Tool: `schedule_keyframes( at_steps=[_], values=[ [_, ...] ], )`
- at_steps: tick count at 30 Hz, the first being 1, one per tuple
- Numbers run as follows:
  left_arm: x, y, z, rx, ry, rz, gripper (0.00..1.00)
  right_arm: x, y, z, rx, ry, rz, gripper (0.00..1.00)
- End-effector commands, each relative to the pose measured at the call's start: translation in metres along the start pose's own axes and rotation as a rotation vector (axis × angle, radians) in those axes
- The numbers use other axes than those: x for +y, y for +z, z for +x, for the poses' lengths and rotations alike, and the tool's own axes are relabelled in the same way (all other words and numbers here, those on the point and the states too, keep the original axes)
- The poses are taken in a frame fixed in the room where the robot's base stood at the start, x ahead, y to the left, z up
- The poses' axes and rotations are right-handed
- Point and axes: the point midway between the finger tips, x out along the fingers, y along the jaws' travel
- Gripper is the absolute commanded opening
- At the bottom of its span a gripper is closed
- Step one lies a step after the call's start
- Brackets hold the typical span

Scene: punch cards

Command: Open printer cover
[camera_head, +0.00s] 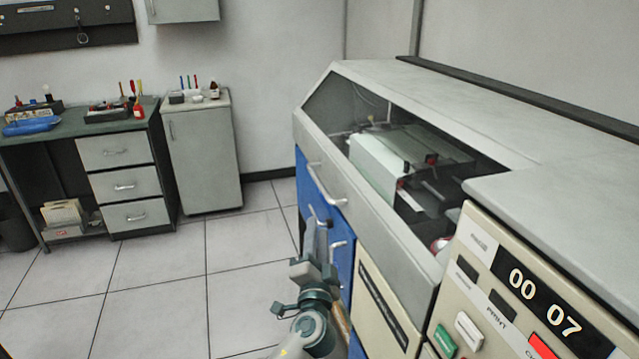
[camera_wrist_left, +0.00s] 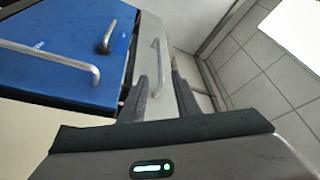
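The printer cover (camera_head: 385,213) is a grey frame with a dark see-through pane, lying sloped and shut over the printer. Its bar handle (camera_head: 330,184) is on the front grey strip, near the far end. My left gripper (camera_head: 313,235) is below and in front of that handle, close to the blue doors. In the left wrist view my left gripper (camera_wrist_left: 160,82) is open, and the cover handle (camera_wrist_left: 159,66) shows just beyond and between the fingertips, apart from them as far as I can tell. My right gripper is in neither view.
Blue doors (camera_head: 343,258) with bar handles are under the cover, near my left gripper; they also fill the left of the wrist view (camera_wrist_left: 60,45). A control panel (camera_head: 500,290) stands at the right. The tiled floor (camera_head: 170,290) at the left is clear.

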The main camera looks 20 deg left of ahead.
Motion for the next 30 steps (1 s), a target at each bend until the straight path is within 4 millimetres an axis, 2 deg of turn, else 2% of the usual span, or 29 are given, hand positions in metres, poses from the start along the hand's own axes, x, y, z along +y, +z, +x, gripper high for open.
schedule_keyframes(
  at_steps=[10, 16, 23, 30],
  values=[
    [0.001, 0.001, 0.001, 0.000, 0.001, 0.001, 0.29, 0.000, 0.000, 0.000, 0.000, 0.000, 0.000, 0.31],
    [0.001, 0.001, 0.011, 0.000, 0.002, 0.002, 0.29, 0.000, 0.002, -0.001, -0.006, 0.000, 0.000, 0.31],
    [0.001, 0.001, 0.041, 0.000, 0.001, 0.003, 0.29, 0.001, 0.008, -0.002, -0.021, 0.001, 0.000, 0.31],
    [0.001, 0.001, 0.084, -0.001, 0.000, 0.003, 0.29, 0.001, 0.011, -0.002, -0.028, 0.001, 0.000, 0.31]
  ],
)
